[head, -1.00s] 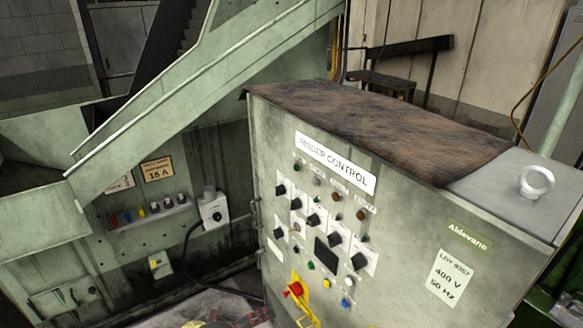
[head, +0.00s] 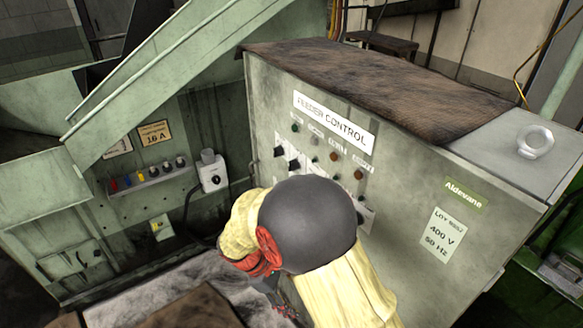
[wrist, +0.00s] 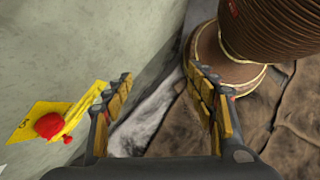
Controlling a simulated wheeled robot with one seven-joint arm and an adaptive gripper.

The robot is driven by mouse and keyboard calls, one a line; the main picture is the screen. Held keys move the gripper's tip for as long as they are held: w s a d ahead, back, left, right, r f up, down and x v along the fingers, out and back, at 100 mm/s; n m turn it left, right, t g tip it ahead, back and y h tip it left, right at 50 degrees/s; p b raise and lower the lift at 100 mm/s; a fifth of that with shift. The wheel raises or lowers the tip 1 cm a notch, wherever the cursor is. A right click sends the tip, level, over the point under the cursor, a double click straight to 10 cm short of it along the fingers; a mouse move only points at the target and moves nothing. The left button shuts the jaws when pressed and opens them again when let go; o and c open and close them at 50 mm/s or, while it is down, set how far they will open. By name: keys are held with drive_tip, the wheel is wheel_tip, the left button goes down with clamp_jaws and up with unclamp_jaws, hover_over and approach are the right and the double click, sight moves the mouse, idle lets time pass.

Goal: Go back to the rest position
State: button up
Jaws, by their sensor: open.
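My gripper (wrist: 162,95) is open in the wrist view, with its two yellow-padded fingers apart and nothing between them. My arm, with a dark round joint and yellow and red parts, stands in front of the feeder control cabinet (head: 420,190) in the head view. It hides the lower part of the panel, and the fingers are not clearly seen there. A red knob (wrist: 48,125) on a yellow plate, with a yellow piece beside it, shows left of my gripper in the wrist view. The knob is hidden in the head view.
A brown ribbed cylinder (wrist: 275,25) on a round flange stands right of my fingers, close to them in the picture. Brown and grey cloth-like surfaces lie below. A green machine wall (head: 110,225) with a socket box (head: 213,175) stands left of the cabinet.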

drive_tip(key=s+d+r+m+t+y, duration=0.2)
drive_tip(key=s+d+r+m, duration=0.2)
drive_tip(key=r, duration=0.5)
drive_tip(key=s+d+r+m+t+y, duration=0.2)
drive_tip(key=s+d+r+m, duration=0.3)
drive_tip(key=d+r, duration=0.3)
drive_tip(key=s+d+r+m+t+y, duration=0.2)
drive_tip(key=s+d+r+m, duration=0.3)
drive_tip(key=r, duration=0.7)
drive_tip(key=shift+s+d+m+t+y, duration=0.25)
drive_tip(key=shift+d+m+t+y, duration=0.15)
drive_tip(key=shift+m, duration=0.1)
drive_tip(key=shift+r, duration=0.1)
drive_tip(key=shift+c, duration=0.6)
